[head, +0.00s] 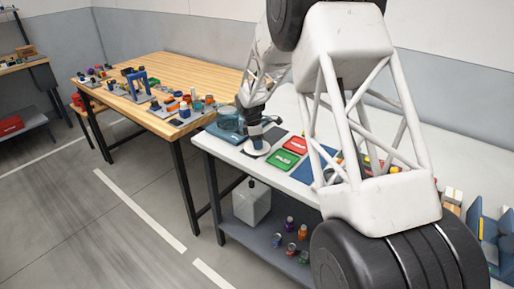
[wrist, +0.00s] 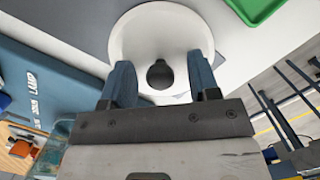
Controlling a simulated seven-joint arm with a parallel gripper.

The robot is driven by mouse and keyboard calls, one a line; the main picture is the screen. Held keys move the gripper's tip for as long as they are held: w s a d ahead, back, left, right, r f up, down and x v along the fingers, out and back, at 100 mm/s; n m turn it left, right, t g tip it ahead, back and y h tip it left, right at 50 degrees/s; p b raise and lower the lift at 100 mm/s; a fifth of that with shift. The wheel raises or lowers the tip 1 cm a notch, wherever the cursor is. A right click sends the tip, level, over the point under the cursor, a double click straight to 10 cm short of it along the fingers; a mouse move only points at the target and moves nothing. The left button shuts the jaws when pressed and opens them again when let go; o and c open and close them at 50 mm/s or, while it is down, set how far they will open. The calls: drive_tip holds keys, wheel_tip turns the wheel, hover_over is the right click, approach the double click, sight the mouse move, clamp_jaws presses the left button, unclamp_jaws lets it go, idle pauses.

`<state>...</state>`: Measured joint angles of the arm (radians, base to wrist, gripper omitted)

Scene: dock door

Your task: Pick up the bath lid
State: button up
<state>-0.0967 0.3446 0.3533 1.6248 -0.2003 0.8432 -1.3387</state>
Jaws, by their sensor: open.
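The bath lid is a round white disc (wrist: 125,35) with a dark round knob (wrist: 160,74) at its middle. In the head view the lid (head: 257,150) shows as a pale disc on the white table, near its front edge. My gripper (wrist: 160,80) is over the lid with its two blue fingers apart, one on either side of the knob.
A green tray (head: 279,161) and a red tray (head: 295,145) lie right of the lid. A blue lettered slab (wrist: 45,75) lies to its left in the wrist view. A wooden table (head: 165,62) with several items stands at left. A lower shelf holds a white container (head: 251,204).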

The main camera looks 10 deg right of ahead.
drive_tip(key=shift+c, duration=0.5)
drive_tip(key=c, duration=0.9)
drive_tip(key=shift+r, duration=0.1)
drive_tip(key=shift+r, duration=0.75)
wheel_tip(320, 180, up, 2)
drive_tip(key=shift+r, duration=0.1)
drive_tip(key=s, duration=1)
drive_tip(key=s+d+r, duration=0.1)
drive_tip(key=s, duration=0.5)
drive_tip(key=shift+w+r, duration=0.1)
